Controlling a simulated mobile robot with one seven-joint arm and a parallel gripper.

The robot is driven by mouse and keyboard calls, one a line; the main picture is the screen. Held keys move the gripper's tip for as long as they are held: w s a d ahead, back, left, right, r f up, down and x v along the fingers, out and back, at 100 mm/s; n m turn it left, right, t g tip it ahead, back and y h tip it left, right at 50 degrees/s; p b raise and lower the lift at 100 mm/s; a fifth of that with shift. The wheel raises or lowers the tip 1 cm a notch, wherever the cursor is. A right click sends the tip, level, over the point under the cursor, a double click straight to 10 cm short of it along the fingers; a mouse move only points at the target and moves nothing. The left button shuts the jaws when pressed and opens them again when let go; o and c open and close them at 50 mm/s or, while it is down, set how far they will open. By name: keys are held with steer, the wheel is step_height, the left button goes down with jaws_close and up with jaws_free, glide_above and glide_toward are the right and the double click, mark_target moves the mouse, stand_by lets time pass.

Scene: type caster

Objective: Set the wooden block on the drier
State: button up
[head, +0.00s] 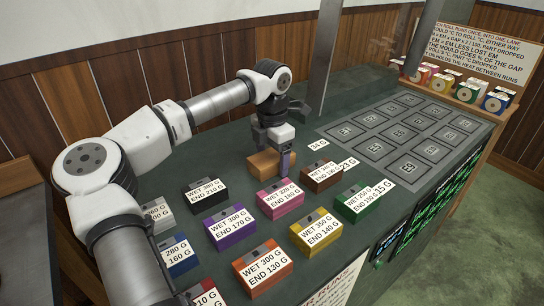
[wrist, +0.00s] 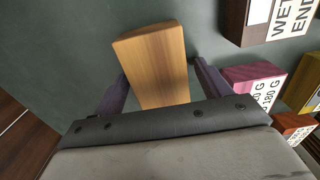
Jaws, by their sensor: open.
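In the wrist view the wooden block (wrist: 152,62) lies between the two purple fingers of my gripper (wrist: 160,85), with dark gaps visible on both sides near the finger ends. In the head view my gripper (head: 274,160) points down at the block, one finger in front of it; the other finger is hidden. My gripper is open. No label naming the drier is legible; a grey panel with numbered square cells (head: 374,152) lies at the back right.
Several coloured labelled blocks stand close by, including pink (head: 281,202), brown (head: 320,177), black (head: 206,196) and purple (head: 229,228). A clear upright pane with a metal post (head: 325,60) rises behind the gripper. A shelf of coloured rolls (head: 456,90) stands at the far right.

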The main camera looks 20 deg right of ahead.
mark_target(272, 155)
step_height(272, 155, up, 12)
steer(key=shift+r, duration=0.2)
